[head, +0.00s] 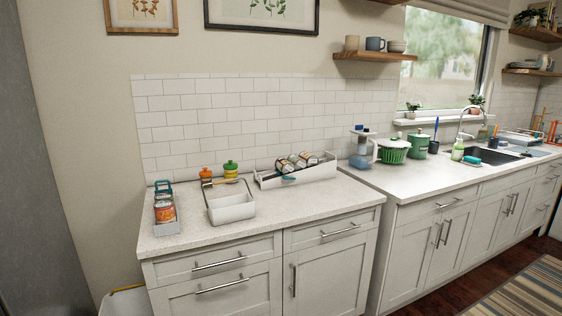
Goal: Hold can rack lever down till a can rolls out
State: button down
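A white sloped rack (322,174) stands at the back right of the near counter, close to the tiled wall. Several cans (298,160) lie on their sides in it. A small teal piece (288,178) shows at its front, possibly the lever; its position is too small to tell. A narrow grey holder (166,229) stands at the counter's left, with orange-labelled cans (165,212) in it and a teal part (163,186) at its back end. My gripper is not in view.
An open white bin (230,213) stands between the holder and the rack, with an orange-topped container (206,174) and a green-topped one (231,169) behind it. The near counter's front (290,220) is clear. A blue jug-like item (361,150) and green basket (393,151) stand farther right.

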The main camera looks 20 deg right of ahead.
aim_at(279, 173)
jog(key=i+l, duration=0.15)
jog(key=i, duration=0.4)
jog(key=i+l, duration=0.2)
jog(key=i, duration=0.3)
jog(key=i+l, duration=0.15)
jog(key=i, duration=0.4)
